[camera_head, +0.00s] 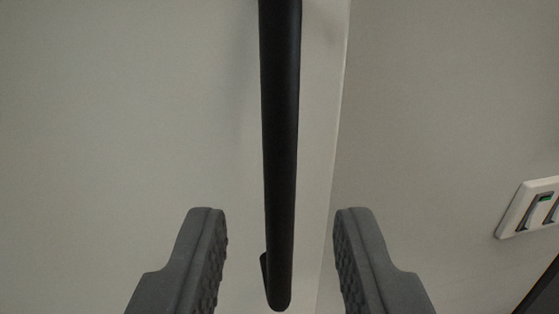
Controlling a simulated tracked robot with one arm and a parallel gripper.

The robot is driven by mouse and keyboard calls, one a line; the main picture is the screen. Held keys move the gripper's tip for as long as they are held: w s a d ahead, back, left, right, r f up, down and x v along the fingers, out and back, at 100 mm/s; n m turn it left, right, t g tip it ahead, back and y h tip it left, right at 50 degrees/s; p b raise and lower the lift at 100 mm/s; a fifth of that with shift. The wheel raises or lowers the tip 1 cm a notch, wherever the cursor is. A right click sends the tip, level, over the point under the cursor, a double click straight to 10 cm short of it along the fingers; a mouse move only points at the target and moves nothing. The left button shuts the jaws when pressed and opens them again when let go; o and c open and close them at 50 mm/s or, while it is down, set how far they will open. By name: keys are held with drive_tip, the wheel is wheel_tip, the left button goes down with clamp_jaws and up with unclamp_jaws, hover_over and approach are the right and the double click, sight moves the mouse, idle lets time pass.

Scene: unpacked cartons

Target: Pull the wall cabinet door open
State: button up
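The wall cabinet door (130,110) is a flat pale panel filling the left and middle of the view. Its right edge runs down the picture just right of the handle. A long black bar handle (281,130) stands upright near that edge, and its lower end shows near the bottom. My gripper (280,225) is open. One grey finger is left of the handle and the other is right of it, with gaps on both sides. Neither finger appears to touch the handle. The top of the handle is out of view.
A plain grey wall (440,90) lies right of the door's edge. A white switch plate (510,218) with dark rockers is on it at the right. A dark edge (545,292) of something shows in the bottom right corner.

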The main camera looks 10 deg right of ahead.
drive_tip(key=shift+w+d, duration=0.2)
drive_tip(key=shift+w, duration=1.1)
drive_tip(key=shift+c, duration=0.3)
